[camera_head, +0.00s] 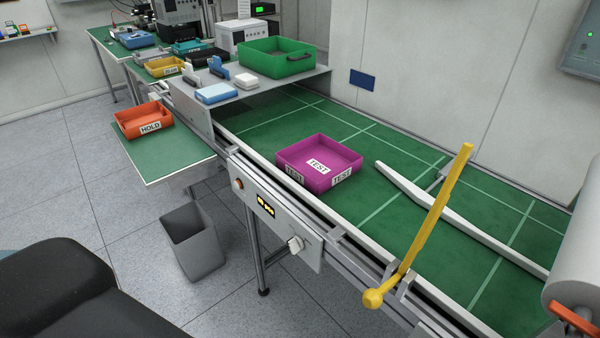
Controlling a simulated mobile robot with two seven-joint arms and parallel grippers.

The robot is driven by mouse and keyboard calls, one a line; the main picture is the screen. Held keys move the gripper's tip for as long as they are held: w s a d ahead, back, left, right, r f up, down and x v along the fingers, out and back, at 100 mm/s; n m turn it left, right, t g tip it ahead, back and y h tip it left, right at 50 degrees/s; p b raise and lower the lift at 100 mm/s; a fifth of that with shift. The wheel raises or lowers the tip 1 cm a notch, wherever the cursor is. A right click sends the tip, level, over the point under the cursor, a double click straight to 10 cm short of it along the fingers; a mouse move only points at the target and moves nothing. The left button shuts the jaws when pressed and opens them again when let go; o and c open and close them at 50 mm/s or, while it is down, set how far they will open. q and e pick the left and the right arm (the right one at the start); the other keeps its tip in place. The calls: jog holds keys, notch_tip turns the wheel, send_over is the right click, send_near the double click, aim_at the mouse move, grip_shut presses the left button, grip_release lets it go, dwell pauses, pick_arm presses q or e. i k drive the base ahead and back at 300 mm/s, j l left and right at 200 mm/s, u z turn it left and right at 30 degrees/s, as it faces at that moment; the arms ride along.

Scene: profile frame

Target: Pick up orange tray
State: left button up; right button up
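The orange tray (166,121) sits upright on a low green-topped side table at the left, with a white HOLD label on its front. It looks empty, though part of its floor is hidden by the front wall. Neither of my grippers shows in the head view, and nothing touches the tray.
The side table (155,160) has bare green surface around the tray. A grey bin (192,242) stands on the floor in front. A purple TEST tray (290,172) and a yellow lever (437,220) are on the long bench. A black padded shape (70,300) fills the lower left.

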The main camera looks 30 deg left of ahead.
aim_at(137, 121)
jog(key=u, duration=1.8)
jog(key=i+z, duration=0.1)
jog(key=z, duration=0.25)
jog(key=j+z, duration=0.15)
jog(key=z, duration=0.15)
jog(key=i+j+z, duration=0.1)
jog(key=z, duration=0.25)
jog(key=i+j+z, duration=0.1)
jog(key=j+z, duration=0.15)
jog(key=j, duration=0.2)
jog(key=i+j+z, duration=0.1)
jog(key=j+z, duration=0.2)
jog(key=j, duration=0.15)
jog(key=i+j+z, duration=0.1)
jog(key=j, duration=0.8)
jog(key=j+z, duration=0.15)
jog(key=j, duration=0.75)
jog(key=i, duration=0.05)
